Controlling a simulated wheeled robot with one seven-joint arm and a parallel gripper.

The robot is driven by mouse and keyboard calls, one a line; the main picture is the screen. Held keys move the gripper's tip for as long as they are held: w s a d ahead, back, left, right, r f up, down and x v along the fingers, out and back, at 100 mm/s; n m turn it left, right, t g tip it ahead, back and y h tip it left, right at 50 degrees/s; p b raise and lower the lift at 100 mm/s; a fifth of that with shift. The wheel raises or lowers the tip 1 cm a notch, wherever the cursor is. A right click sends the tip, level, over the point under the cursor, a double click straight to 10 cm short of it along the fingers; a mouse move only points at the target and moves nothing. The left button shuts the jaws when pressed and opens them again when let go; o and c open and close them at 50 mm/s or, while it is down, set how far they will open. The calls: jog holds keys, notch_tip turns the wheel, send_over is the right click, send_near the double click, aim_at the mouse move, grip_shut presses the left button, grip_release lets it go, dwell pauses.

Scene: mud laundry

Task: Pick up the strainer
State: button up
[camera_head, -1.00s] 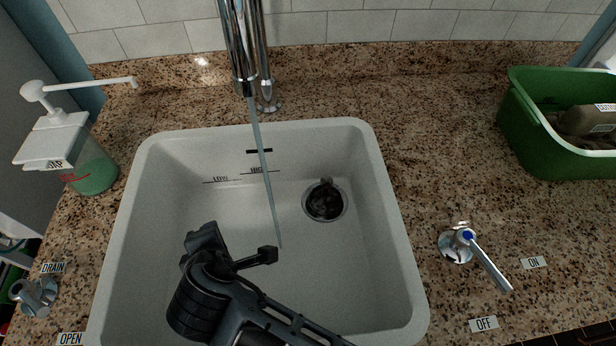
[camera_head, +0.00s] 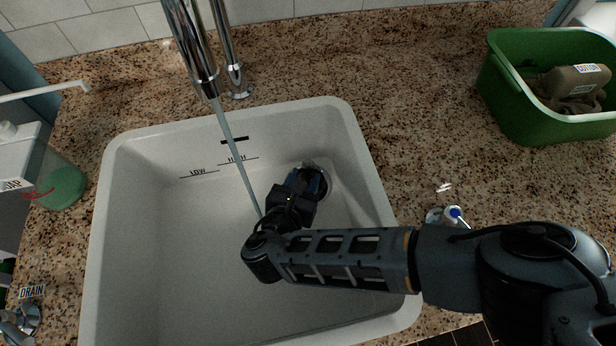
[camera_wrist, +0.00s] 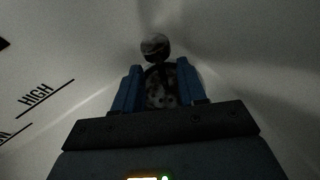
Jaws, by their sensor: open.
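The strainer (camera_wrist: 156,46) sits in the drain at the bottom of the white sink (camera_head: 160,270). In the wrist view its round knob shows just beyond the fingertips, with its dark, speckled body below, between the two blue fingers. In the head view only a bit of the strainer (camera_head: 308,163) shows past my gripper (camera_head: 316,181). My gripper is open, reaching down into the sink over the drain, and also shows in the wrist view (camera_wrist: 157,72). I cannot tell whether the fingers touch the strainer.
Water runs from the faucet (camera_head: 192,45) into the sink, left of my gripper. The faucet handle (camera_head: 453,214) is on the right, partly behind my arm. A soap dispenser (camera_head: 62,188) is at left.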

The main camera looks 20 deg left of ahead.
aim_at(307, 174)
jog(key=shift+x, duration=1.6)
grip_shut()
